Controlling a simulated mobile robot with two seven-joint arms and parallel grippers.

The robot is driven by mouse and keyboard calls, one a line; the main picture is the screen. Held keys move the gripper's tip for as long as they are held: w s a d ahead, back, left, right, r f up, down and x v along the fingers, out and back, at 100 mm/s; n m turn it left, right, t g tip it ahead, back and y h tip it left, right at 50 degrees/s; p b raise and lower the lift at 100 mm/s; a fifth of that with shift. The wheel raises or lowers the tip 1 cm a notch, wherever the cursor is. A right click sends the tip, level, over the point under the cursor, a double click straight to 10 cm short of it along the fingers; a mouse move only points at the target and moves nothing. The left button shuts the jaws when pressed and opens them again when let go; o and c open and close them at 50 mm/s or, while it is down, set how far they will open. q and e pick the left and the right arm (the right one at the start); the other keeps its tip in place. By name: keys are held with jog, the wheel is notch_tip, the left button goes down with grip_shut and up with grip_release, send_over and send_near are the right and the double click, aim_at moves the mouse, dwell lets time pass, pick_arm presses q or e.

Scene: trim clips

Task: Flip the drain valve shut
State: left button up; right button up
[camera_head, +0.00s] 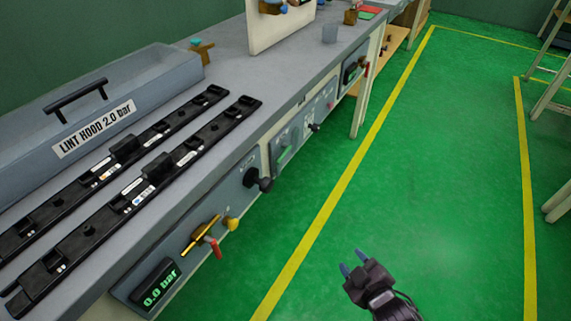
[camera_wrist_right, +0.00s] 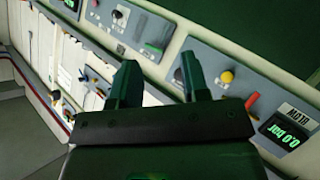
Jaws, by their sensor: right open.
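A front panel on the bench carries a valve with a red handle (camera_head: 213,246) and a brass-coloured bar (camera_head: 200,231) beside it. I take this for the drain valve, but no label on it is readable. The red handle also shows in the right wrist view (camera_wrist_right: 252,101), right of the fingers. A display (camera_head: 160,284) beside it reads 0.0 bar. My right gripper (camera_head: 353,262) is open and empty, over the green floor to the right of the panel and apart from it. Its two fingers also show in the right wrist view (camera_wrist_right: 160,80). My left gripper is not in view.
A yellow knob (camera_head: 232,223) sits close to the red handle, and a black knob (camera_head: 257,180) is farther along the panel. The bench top holds two black rails (camera_head: 90,228) and a grey lint hood (camera_head: 150,80). The floor (camera_head: 400,180) beside the bench is clear.

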jog(key=w+a+r+n+t+y, duration=0.1)
jog(key=w+a+n, duration=0.2)
jog(key=w+n, duration=0.15)
jog(key=w+a+r+n+y, duration=0.1)
jog(key=w+a+n+y, duration=0.15)
jog(key=w, duration=0.35)
jog(key=n+y+p, duration=0.1)
jog(key=n+y, duration=0.1)
jog(key=n, duration=0.7)
send_near(284, 154)
jog(key=s, duration=0.4)
jog(key=b+x, duration=0.1)
jog(key=x, duration=0.2)
jog(key=b+x, duration=0.1)
jog(key=x, duration=0.3)
jog(key=b+x, duration=0.1)
jog(key=x, duration=0.3)
jog(key=shift+s+a+f, duration=0.25)
jog(key=shift+a+f, duration=0.1)
jog(key=shift+f, duration=0.05)
